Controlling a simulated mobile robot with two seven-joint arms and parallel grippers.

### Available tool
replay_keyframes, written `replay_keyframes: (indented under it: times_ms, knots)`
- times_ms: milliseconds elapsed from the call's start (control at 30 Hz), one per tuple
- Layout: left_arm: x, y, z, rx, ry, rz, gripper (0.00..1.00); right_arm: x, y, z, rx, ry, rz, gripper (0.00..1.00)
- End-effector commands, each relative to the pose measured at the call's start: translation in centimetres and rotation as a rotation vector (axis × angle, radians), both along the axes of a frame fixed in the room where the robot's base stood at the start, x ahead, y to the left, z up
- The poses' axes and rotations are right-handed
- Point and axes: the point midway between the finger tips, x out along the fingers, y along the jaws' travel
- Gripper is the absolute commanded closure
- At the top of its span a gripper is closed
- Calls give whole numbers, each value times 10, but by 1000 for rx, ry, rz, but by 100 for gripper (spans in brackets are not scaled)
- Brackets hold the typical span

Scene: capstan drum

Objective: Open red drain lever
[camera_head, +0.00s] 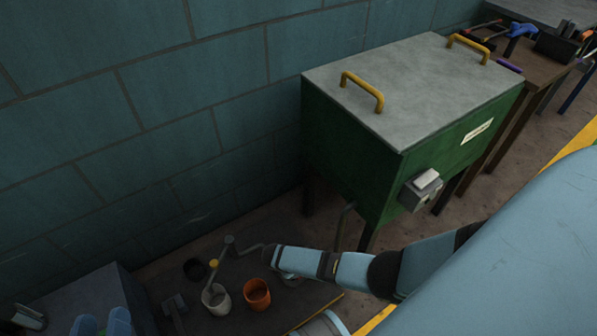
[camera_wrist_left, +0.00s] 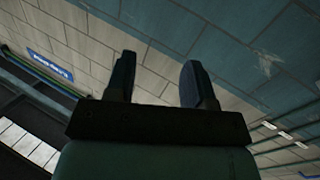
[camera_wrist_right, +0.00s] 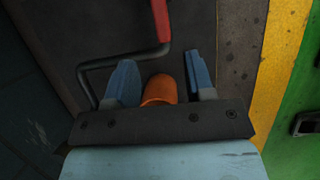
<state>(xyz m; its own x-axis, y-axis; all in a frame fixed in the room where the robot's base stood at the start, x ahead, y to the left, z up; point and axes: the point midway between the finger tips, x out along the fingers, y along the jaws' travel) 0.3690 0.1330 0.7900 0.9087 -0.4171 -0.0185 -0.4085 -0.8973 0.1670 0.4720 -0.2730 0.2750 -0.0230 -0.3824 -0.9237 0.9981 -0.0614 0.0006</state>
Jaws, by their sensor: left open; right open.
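The red lever grip (camera_wrist_right: 161,18) shows at the top of the right wrist view, on a bent dark metal rod (camera_wrist_right: 112,62). My right gripper (camera_wrist_right: 162,75) is open, its two blue fingers pointing toward the lever side. The rod runs down close by the left finger; I cannot tell whether they touch. An orange cup (camera_wrist_right: 160,90) shows between the fingers, and its depth is unclear. In the head view I cannot make out the red grip.
A green tank (camera_head: 345,150) with a grey lid and two yellow handles stands against the wall. A workbench (camera_head: 540,50) with tools is at upper right.

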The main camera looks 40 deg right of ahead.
Motion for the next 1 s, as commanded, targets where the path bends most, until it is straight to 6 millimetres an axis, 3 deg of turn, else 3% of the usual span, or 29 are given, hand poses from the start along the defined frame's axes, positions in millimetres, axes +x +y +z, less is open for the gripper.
replay_keyframes:
  times_ms: [100,300,1000]
  knots:
    - [-2,7,-15,49,81,17,51,0,7,19,1,0,0,51]
    - [-4,13,-31,90,144,28,51,1,12,29,1,0,-1,51]
    - [-4,14,-34,92,149,29,51,0,12,28,0,1,0,51]
